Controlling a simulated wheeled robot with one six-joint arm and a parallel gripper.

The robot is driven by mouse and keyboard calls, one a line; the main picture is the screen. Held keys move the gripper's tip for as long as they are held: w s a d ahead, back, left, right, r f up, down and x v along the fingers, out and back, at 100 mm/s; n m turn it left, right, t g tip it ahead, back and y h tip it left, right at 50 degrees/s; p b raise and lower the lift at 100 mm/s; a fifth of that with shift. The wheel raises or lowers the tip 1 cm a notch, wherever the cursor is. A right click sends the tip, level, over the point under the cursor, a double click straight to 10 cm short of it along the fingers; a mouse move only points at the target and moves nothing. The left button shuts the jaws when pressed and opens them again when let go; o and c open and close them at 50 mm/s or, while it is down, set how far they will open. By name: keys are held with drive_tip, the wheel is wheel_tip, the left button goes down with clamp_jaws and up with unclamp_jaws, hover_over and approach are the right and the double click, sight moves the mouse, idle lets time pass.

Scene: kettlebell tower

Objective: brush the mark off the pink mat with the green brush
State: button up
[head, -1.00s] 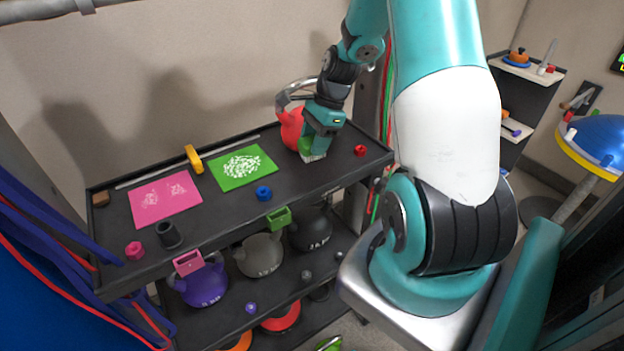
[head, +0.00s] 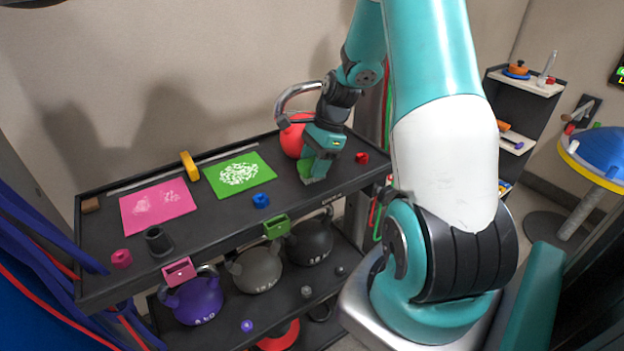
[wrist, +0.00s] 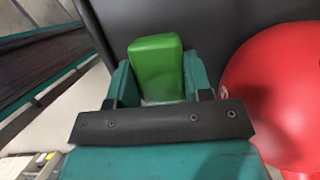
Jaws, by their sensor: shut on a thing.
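The pink mat (head: 158,205) lies at the left of the black shelf top, with a pale whitish mark (head: 160,199) on it. My gripper (head: 312,177) is at the right part of the shelf top, shut on the green brush (head: 306,169). In the wrist view the brush's green block (wrist: 157,68) sits between the fingers. The brush is low, at or just above the shelf top; I cannot tell if it touches. Its bristles are mostly hidden in both current views.
A red kettlebell (head: 292,137) stands close beside my gripper; it fills the right of the wrist view (wrist: 285,95). A green mat (head: 240,174) with white marks lies between gripper and pink mat. A yellow object (head: 189,166), a blue nut (head: 261,201) and a black cup (head: 158,241) stand nearby.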

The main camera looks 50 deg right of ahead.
drive_tip(key=shift+f, duration=0.1)
drive_tip(key=o, duration=1.5)
drive_tip(key=shift+c, duration=0.2)
drive_tip(key=c, duration=0.4)
drive_tip(key=p+v, duration=0.8)
drive_tip(key=v, duration=0.1)
drive_tip(key=shift+p, duration=0.35)
